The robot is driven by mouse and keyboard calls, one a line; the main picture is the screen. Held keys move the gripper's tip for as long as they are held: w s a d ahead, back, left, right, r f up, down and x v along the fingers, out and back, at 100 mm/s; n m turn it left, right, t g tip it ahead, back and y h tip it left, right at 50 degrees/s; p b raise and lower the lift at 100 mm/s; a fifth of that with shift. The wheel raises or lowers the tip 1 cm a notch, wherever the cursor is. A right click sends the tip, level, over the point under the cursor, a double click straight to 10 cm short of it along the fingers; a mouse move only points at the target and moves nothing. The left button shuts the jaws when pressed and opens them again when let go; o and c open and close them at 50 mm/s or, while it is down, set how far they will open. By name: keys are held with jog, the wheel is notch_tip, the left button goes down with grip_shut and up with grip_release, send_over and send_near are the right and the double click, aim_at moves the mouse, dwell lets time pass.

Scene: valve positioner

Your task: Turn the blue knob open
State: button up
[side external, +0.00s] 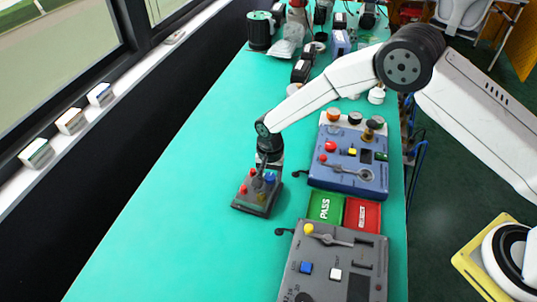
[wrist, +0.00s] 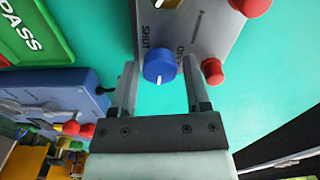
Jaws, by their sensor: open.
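The blue knob (wrist: 159,66) sits on a small grey valve box (wrist: 205,32) in the wrist view, with a short white mark on its side nearest my gripper's palm. The word SHUT is printed to its left and OPEN to its right. My gripper (wrist: 171,70) is open, with one finger on each side of the knob and a visible gap at least on the right. In the side view the grey box (side external: 250,208) stands on the green table, and my gripper (side external: 268,160) points down over it. The blue knob (side external: 270,178) shows just below the fingers.
Red knobs (wrist: 213,71) sit close to my right finger on the same box. A blue panel (side external: 345,175), green PASS tray (side external: 325,207), red REJECT tray (side external: 362,214) and grey panel (side external: 330,262) stand to the right. The table left of the box is clear.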

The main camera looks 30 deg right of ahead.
grip_shut()
jog(key=shift+n, duration=0.5)
jog(key=n, duration=0.3)
jog(key=shift+n, duration=0.3)
jog(key=n, duration=1.3)
jog(key=shift+n, duration=0.3)
